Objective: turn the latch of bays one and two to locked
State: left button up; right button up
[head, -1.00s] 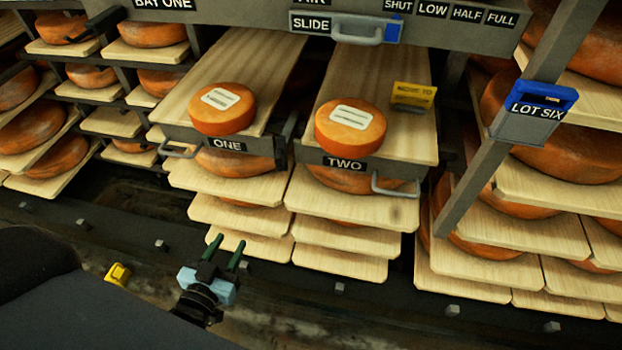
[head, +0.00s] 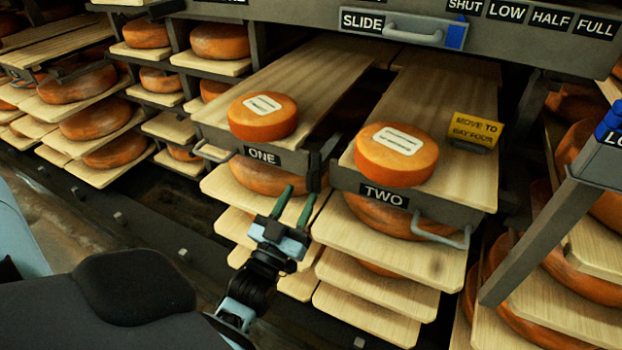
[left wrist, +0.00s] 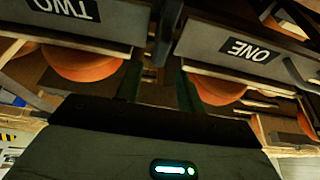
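Drawer ONE (head: 228,146) and drawer TWO (head: 352,184) are shelf fronts side by side, each with a cheese wheel on its board. A dark upright piece, apparently a latch (head: 318,166), stands at the right end of drawer ONE. It also shows between the two labels in the left wrist view (left wrist: 165,28). I cannot read whether it is locked, and no separate latch on TWO is clear. My left gripper (head: 295,203) is open and empty, its green fingers pointing up just below and in front of this piece. My right gripper is not in view.
Grey handles stick out at the left of ONE (head: 211,152) and the right of TWO (head: 440,236). Boards with cheese wheels are stacked below. A yellow card (head: 476,131) stands on TWO's board. A SLIDE handle (head: 413,36) is overhead; a grey post (head: 525,240) rises at right.

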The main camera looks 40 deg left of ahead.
aim_at(309, 180)
pick_arm(q)
jog(key=x, duration=0.4)
jog(key=shift+w+a+r, duration=0.2)
jog(key=shift+w+r, duration=0.05)
jog(key=shift+w, duration=0.4)
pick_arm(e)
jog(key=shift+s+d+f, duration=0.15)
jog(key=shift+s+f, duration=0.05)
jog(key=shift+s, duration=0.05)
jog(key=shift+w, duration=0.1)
pick_arm(q)
grip_shut()
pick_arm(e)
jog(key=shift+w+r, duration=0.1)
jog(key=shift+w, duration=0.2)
